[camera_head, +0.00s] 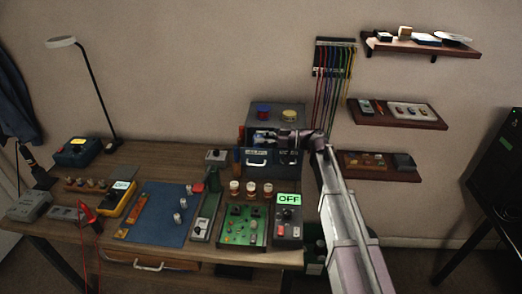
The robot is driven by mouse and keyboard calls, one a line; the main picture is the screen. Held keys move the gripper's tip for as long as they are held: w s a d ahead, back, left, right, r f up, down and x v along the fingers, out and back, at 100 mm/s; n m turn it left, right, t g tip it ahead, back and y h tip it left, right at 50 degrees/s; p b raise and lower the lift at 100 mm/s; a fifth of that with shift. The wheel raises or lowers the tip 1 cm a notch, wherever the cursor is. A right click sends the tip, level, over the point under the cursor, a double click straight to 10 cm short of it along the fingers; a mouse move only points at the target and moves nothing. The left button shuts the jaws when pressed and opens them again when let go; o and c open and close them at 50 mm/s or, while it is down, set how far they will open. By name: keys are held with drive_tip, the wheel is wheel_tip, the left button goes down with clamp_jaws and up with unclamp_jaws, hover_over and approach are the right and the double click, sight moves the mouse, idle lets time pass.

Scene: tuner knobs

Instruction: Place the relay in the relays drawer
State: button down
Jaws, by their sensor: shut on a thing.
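A blue-grey drawer cabinet (340,133) stands at the back right of the workbench. Its front has at least two lower drawers side by side, a left drawer (256,162) and a right drawer (288,162), each with a pale label and handle. The labels are too small to read surely. My gripper (264,139) is at the upper left of the cabinet front, with my arm coming from the lower right. It is shut on a small pale-blue thing, likely the relay (261,144), mostly hidden by the fingers. I cannot tell whether it is inside a drawer.
Blue and yellow round spools (292,113) sit on the cabinet. A blue mat (160,215), a green circuit board (244,224), an OFF box (288,220) and several jars crowd the bench. A lamp (87,90) stands at left; wall shelves (398,115) and hanging cables are at right.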

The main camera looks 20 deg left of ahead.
sight(261, 145)
drive_tip(key=shift+f, duration=0.1)
idle(0.3)
drive_tip(key=shift+f+b, duration=1.8)
drive_tip(key=shift+b, duration=0.05)
drive_tip(key=c, duration=0.6)
unclamp_jaws()
drive_tip(key=shift+f, duration=0.1)
drive_tip(key=shift+r, duration=0.2)
drive_tip(key=v, duration=1.2)
drive_tip(key=shift+f, duration=0.1)
drive_tip(key=shift+f, duration=0.1)
